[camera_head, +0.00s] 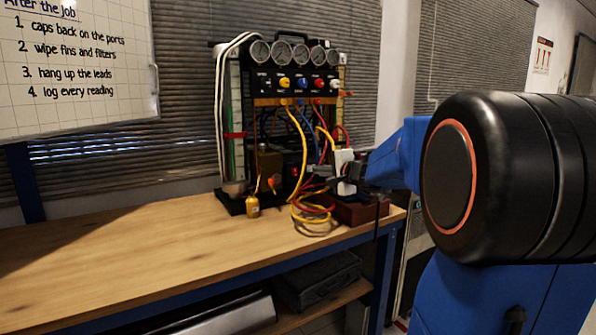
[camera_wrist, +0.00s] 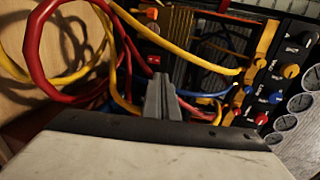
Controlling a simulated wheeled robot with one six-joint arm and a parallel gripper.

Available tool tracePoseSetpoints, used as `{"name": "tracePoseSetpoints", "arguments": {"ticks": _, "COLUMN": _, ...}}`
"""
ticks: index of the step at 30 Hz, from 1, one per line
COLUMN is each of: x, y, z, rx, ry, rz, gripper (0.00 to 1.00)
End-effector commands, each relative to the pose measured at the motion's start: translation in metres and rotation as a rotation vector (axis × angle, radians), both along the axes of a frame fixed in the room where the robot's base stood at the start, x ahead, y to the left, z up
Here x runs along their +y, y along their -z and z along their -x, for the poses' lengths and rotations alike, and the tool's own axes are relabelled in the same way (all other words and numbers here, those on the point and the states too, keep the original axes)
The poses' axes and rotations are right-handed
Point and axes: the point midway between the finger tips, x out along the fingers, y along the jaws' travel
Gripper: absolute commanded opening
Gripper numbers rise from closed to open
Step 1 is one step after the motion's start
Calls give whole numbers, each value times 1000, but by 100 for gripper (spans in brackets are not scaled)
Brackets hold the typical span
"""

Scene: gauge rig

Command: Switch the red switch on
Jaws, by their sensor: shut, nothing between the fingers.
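A small red part, which looks like the red switch (camera_head: 297,171), sits on a dark box low in the middle of the gauge rig. Its on or off position is too small to tell. In the wrist view, small red spots show ahead of the fingers, one of them just past the tips (camera_wrist: 154,59); I cannot tell which is the switch. My gripper (camera_head: 324,171) is to the right of the dark box at about its height. In the wrist view its fingers (camera_wrist: 160,82) are together and empty, among cables. Contact with the switch cannot be made out.
Yellow, red and blue cables (camera_head: 313,213) loop around the gripper and hang onto the bench (camera_head: 150,245). Gauges (camera_head: 282,52) and coloured knobs stand above. A small brass-coloured bottle (camera_head: 252,205) is at the lower left. The left of the bench is clear.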

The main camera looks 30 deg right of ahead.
Motion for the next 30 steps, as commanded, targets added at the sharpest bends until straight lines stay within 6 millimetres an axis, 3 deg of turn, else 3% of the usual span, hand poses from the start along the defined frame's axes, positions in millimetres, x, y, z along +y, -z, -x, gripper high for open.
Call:
{"name": "tracePoseSetpoints", "arguments": {"ticks": 11, "x": 1, "y": 2, "z": -6, "rx": 1, "ry": -2, "rz": 1, "gripper": 0}}
{"name": "tracePoseSetpoints", "arguments": {"ticks": 30, "x": 6, "y": 23, "z": -106, "rx": 2, "ry": -4, "rz": 1, "gripper": 0}}
